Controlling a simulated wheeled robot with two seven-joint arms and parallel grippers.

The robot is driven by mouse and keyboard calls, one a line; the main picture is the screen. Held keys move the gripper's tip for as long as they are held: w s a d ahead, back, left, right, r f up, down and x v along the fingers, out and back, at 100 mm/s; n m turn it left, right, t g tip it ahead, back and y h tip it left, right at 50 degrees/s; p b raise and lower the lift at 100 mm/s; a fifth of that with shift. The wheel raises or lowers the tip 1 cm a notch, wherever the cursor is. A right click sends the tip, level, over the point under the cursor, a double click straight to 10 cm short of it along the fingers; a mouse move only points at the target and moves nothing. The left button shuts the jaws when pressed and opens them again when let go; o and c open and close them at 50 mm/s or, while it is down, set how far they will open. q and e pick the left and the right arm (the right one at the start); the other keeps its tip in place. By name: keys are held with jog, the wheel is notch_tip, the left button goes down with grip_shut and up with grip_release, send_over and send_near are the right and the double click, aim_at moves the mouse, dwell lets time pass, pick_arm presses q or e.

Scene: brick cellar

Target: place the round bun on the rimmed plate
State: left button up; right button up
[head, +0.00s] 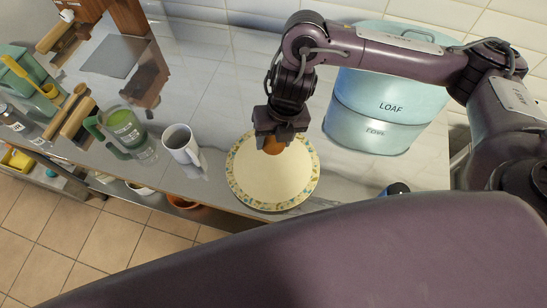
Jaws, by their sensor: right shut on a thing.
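The round bun (273,147) is orange-brown and sits between the fingers of my right gripper (274,142). The gripper is shut on it and points down. The gripper and bun are over the far part of the rimmed plate (270,185), a cream plate with a patterned coloured rim. I cannot tell whether the bun touches the plate. The gripper hides the top of the bun and the plate's far edge.
A white mug (181,146) stands left of the plate, with a green glass mug (122,132) further left. A blue bin marked LOAF (385,95) stands at the right. A wooden stand (148,80) is at the back left. The counter's front edge runs just below the plate.

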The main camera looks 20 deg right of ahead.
send_over(272, 166)
jog(key=f+b, duration=0.1)
jog(key=f, duration=0.4)
jog(key=shift+d+f, duration=0.2)
jog(key=shift+f, duration=0.25)
notch_tip(272, 166, down, 4)
jog(key=shift+w+r, duration=0.1)
jog(key=shift+r, duration=0.05)
pick_arm(q)
jog(key=shift+w+a+f, duration=0.5)
jog(key=shift+w, duration=0.15)
pick_arm(e)
jog(key=shift+d, duration=0.1)
pick_arm(q)
jog(key=shift+f, duration=0.1)
pick_arm(e)
jog(key=shift+f, duration=0.25)
jog(key=shift+f, duration=0.15)
jog(key=o, duration=0.7)
pick_arm(q)
jog(key=shift+s+a+f, duration=0.1)
jog(key=shift+a, duration=0.05)
pick_arm(e)
jog(key=shift+o, duration=1.2)
